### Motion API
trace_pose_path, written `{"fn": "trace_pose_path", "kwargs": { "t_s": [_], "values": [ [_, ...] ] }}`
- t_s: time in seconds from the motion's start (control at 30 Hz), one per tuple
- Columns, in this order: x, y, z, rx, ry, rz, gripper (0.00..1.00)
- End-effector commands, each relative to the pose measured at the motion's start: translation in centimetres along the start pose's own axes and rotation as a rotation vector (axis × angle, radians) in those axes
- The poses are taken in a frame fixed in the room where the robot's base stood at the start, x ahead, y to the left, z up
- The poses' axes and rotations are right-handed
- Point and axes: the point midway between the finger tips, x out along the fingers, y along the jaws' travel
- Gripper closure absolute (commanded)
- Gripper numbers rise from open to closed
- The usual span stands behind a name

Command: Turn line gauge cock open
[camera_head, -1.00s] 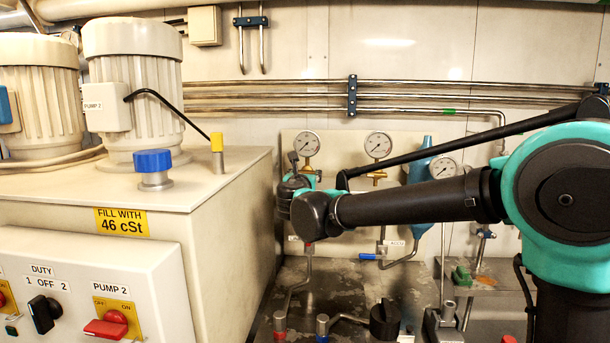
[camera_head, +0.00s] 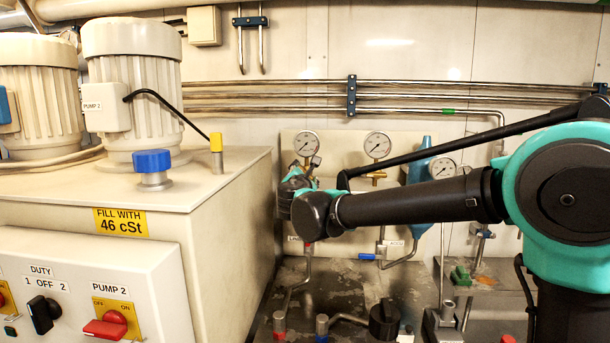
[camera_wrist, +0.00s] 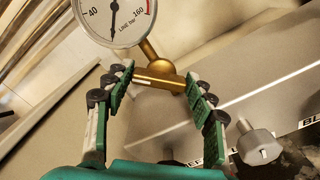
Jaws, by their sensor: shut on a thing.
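The line gauge (camera_wrist: 117,12), a white dial marked "LINE bar", is at the top of the wrist view. It is the left gauge (camera_head: 306,144) in the head view. A brass stem runs down from it to the brass line gauge cock (camera_wrist: 158,82). My gripper (camera_wrist: 159,79) has its green-padded fingers on either side of the cock and is shut on it. In the head view my wrist hides most of the cock, and I cannot tell the handle's angle. The gauge needle points roughly down in the wrist view.
A second gauge (camera_head: 377,145) and a third gauge (camera_head: 443,166) stand to the right. A tank cabinet (camera_head: 232,220) with pump motors is close on the left. A grey hex fitting (camera_wrist: 258,143) sits low right in the wrist view. Pipes (camera_head: 270,96) run along the wall.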

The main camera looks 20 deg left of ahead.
Motion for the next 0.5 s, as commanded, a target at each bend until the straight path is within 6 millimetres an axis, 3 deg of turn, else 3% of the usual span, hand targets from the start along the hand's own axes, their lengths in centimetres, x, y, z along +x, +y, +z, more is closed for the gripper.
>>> {"fn": "trace_pose_path", "kwargs": {
  "t_s": [0.5],
  "values": [
    [-0.01,-0.1,0.03,0.154,0.0,-0.001,0.74]
  ]
}}
